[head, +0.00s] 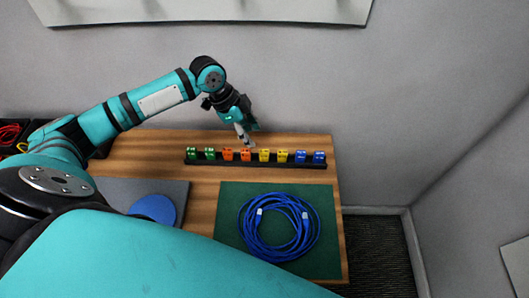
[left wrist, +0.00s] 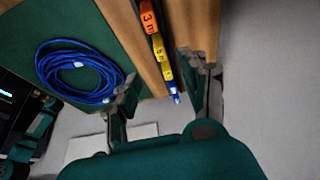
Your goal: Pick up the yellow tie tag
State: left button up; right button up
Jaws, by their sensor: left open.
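Two yellow tie tags stand side by side in a black rack (head: 255,162), between the orange and blue tags. One yellow tag (head: 264,154) is beside the orange ones, the other yellow tag (head: 282,155) beside the blue ones. My left gripper (head: 243,138) points down just above and behind the rack, near the orange and yellow tags. It is open and empty. In the left wrist view, the yellow tags (left wrist: 158,47) lie in the row seen between the open fingers (left wrist: 163,72). My right gripper is not in view.
Green tags (head: 209,153), orange tags (head: 228,154) and blue tags (head: 301,156) share the rack closely. A coiled blue cable (head: 250,240) lies on a green mat (head: 230,195) in front. A grey mat with a blue disc (head: 153,208) is at left. A wall stands behind the table.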

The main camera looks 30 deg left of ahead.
aim_at(263, 151)
pick_arm(q)
jog(key=x, duration=0.4)
jog(key=shift+w+d+f, duration=0.1)
jog(key=shift+w+f, duration=0.15)
jog(key=shift+f, duration=0.05)
jog(key=shift+p+x, duration=0.95)
jog(key=shift+x, duration=1.95)
jog(key=shift+s, duration=0.15)
jog(key=c, duration=0.8)
